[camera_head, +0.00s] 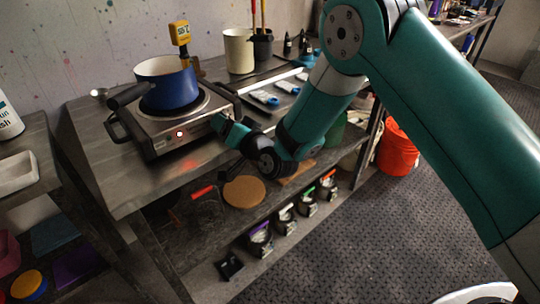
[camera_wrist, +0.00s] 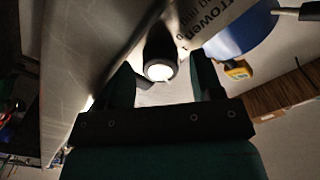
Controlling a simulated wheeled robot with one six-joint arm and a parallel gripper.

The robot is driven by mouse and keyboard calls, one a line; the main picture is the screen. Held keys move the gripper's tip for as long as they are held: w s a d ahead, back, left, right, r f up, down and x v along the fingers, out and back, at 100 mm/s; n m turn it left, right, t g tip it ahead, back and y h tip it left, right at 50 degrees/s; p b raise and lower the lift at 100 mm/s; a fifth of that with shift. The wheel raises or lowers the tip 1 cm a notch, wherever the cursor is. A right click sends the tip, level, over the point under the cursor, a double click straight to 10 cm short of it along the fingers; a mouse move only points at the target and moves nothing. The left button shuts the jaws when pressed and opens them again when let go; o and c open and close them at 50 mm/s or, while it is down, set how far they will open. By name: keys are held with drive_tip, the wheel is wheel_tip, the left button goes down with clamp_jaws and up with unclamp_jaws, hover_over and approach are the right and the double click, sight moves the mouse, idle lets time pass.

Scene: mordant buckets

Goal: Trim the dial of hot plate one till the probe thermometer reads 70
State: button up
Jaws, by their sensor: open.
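The hot plate (camera_head: 160,138) stands on the metal bench with a red light lit on its front. A blue pot (camera_head: 172,88) sits on its ring. The yellow probe thermometer (camera_head: 183,32) stands up at the pot's far side; its digits are too small to read surely. My gripper (camera_head: 219,122) is at the right end of the plate's front and hides the dial there. In the wrist view, the black dial (camera_wrist: 158,42) with a pale bright end lies between the tips of my open gripper (camera_wrist: 161,62), with gaps visible on both sides. The blue pot (camera_wrist: 240,30) and thermometer (camera_wrist: 237,69) show beyond.
A cream pot (camera_head: 238,50) and a dark holder (camera_head: 262,48) stand behind the plate. Blue-and-white items (camera_head: 264,97) lie to the right. An orange bucket (camera_head: 398,148) stands right.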

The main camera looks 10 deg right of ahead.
drive_tip(key=n, duration=0.2)
drive_tip(key=n+b, duration=0.1)
drive_tip(key=n, duration=0.1)
drive_tip(key=shift+d+f+n, duration=0.1)
drive_tip(key=shift+f+n, duration=0.1)
drive_tip(key=shift+n, duration=0.2)
drive_tip(key=b+v, duration=1.6)
drive_tip(key=v, duration=0.1)
drive_tip(key=s+r+n+g+h+p, duration=0.1)
drive_tip(key=s+r+n+g+p, duration=0.3)
drive_tip(key=s+r+g+p, duration=0.6)
drive_tip(key=shift+s+a+r+n+g+p, duration=0.35)
drive_tip(key=shift+s+g+p, duration=0.35)
drive_tip(key=shift+s+p, duration=1.1)
drive_tip(key=shift+w+d+f+p, duration=0.1)
drive_tip(key=shift+w+d+p, duration=0.05)
drive_tip(key=shift+w+p, duration=0.15)
